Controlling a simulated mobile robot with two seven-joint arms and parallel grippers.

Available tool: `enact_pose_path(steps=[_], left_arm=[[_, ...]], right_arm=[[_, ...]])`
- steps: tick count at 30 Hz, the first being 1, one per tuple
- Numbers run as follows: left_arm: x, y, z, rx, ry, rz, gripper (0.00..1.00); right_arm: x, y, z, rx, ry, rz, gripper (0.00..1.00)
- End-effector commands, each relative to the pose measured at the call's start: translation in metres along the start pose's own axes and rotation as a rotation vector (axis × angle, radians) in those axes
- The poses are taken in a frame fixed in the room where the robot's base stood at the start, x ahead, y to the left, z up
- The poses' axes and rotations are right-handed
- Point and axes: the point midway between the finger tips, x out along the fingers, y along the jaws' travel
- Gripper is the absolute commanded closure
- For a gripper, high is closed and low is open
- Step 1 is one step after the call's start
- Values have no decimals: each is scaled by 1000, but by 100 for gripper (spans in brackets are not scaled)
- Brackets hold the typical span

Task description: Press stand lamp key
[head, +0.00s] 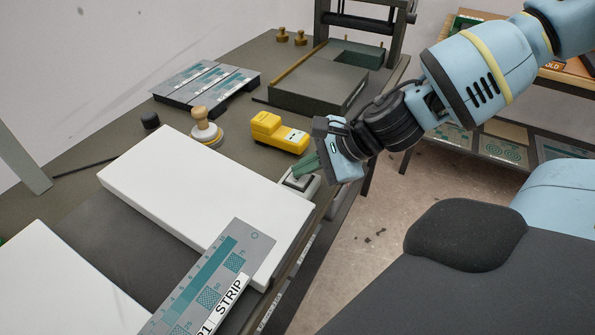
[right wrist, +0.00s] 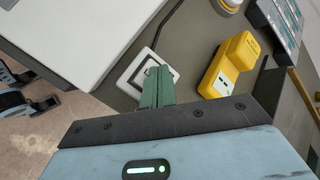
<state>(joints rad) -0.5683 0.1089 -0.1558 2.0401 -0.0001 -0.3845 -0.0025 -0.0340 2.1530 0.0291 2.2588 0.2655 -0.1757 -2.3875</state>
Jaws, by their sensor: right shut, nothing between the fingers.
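The stand lamp key appears to be the small switch box (head: 299,181) with a pale frame at the right edge of the table, beside the white slab. It also shows in the right wrist view (right wrist: 135,72), with a cable running from it. My right gripper (head: 306,166) is shut and empty, its green fingers over the switch. In the right wrist view the fingertips (right wrist: 157,80) overlap the switch and hide part of its face. I cannot tell whether they touch it. My left gripper is not in view.
A yellow device (head: 279,132) stands just behind the switch. A white slab (head: 195,190) lies to its left, with a grey test strip (head: 225,265) over its front corner. A wooden-handled stamp (head: 205,130) and a dark block (head: 318,88) stand farther back.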

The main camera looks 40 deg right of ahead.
Motion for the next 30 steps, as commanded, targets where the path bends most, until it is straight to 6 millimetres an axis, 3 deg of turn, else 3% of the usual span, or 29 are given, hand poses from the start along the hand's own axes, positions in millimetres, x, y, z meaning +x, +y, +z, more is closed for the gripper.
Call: enact_pose_path(steps=[22, 30], left_arm=[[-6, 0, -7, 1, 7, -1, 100], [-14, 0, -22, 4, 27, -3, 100]], right_arm=[[-10, -7, 7, -1, 1, 0, 100], [-26, -19, 19, -4, 0, -2, 100]])
